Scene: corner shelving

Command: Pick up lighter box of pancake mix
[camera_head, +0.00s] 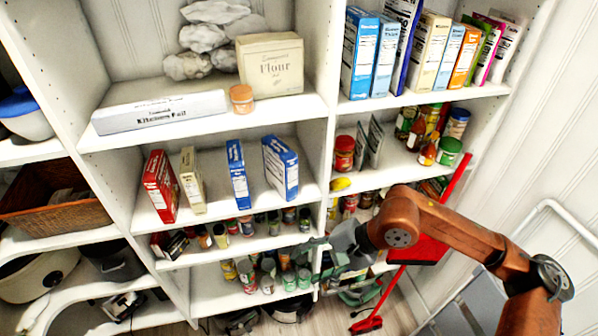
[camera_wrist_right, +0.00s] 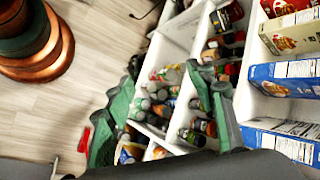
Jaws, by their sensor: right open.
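A cream, lighter-coloured box (camera_head: 192,180) stands upright on the middle shelf, between a red box (camera_head: 161,186) and a blue box (camera_head: 237,174). Its small print is not readable. The cream box (camera_wrist_right: 292,36) also shows at the upper right of the right wrist view, beyond my fingers. My right gripper (camera_head: 338,262) is in front of the lower shelves, to the right of and below the boxes. In the right wrist view its two green fingers (camera_wrist_right: 163,105) are spread, with nothing held between them. My left gripper is not in view.
Another blue box (camera_head: 280,167) stands right of the first one. Jars and bottles (camera_head: 265,272) crowd the shelves below. A vertical divider (camera_head: 318,130) separates the two shelf bays. A red broom (camera_head: 420,248) leans at the right. Open floor (camera_wrist_right: 60,90) shows in the wrist view.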

